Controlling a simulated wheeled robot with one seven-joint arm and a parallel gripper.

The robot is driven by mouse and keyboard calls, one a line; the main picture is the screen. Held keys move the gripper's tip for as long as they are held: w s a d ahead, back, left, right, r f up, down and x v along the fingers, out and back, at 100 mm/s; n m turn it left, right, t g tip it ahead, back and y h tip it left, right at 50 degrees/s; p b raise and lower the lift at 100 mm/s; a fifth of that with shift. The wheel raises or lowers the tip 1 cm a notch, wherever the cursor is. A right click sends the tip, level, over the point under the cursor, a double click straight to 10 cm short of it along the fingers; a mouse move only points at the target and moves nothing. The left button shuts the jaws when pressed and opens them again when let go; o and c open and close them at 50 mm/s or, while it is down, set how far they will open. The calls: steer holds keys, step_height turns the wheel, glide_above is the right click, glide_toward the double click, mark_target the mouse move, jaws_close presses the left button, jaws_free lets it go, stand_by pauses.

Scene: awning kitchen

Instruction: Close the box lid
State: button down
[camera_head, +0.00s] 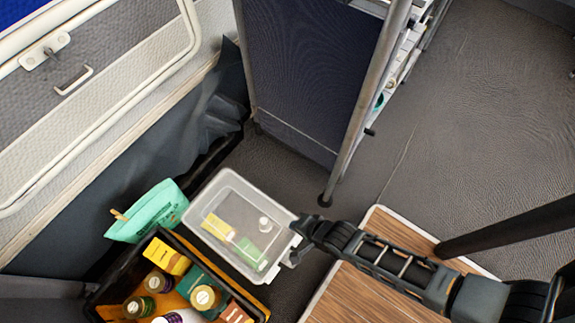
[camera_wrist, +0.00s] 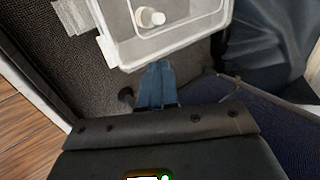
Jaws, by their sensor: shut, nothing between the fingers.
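A clear plastic box (camera_head: 264,194) stands left of my gripper in the head view. A yellow item, a green item and a small white item show within its outline. In the wrist view the box (camera_wrist: 165,48) fills the top middle, with pale tabs along its left side and a round white item inside. I cannot make out a separate raised lid, nor tell how the lid stands. My gripper (camera_head: 296,240) is at the box's right edge in the head view. In the wrist view its blue fingers (camera_wrist: 157,84) are together and empty, close to the rim; contact is unclear.
A dark crate (camera_head: 101,288) with jars and packets stands at the lower left of the box. A teal bag (camera_head: 150,211) lies left of it. A wood-topped surface (camera_head: 357,297) is under my arm. A dark panel (camera_head: 305,70) with a metal post stands behind.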

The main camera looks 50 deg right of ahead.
steer(key=s+f+b, duration=0.1)
steer(key=f+b, duration=0.1)
steer(key=f, duration=0.2)
steer(key=s+f+b, duration=0.1)
steer(key=f+b, duration=0.2)
steer(key=f, duration=0.2)
steer(key=s+f+b, duration=0.1)
steer(key=f+b, duration=0.2)
steer(key=f, duration=0.1)
steer(key=shift+s+f, duration=0.2)
steer(key=shift+f, duration=0.1)
steer(key=shift+s+f+b, duration=0.15)
steer(key=shift+f+b, duration=0.7)
steer(key=shift+f, duration=0.25)
step_height(320, 180, up, 5)
steer(key=p, duration=0.5)
glide_above(299, 240)
steer(key=s, duration=0.2)
steer(key=s+r+p, duration=0.2)
steer(key=s+r, duration=0.2)
steer(key=s, duration=0.5)
steer(key=shift+s+r, duration=0.15)
steer(key=shift+r, duration=0.1)
steer(key=shift+a, duration=0.1)
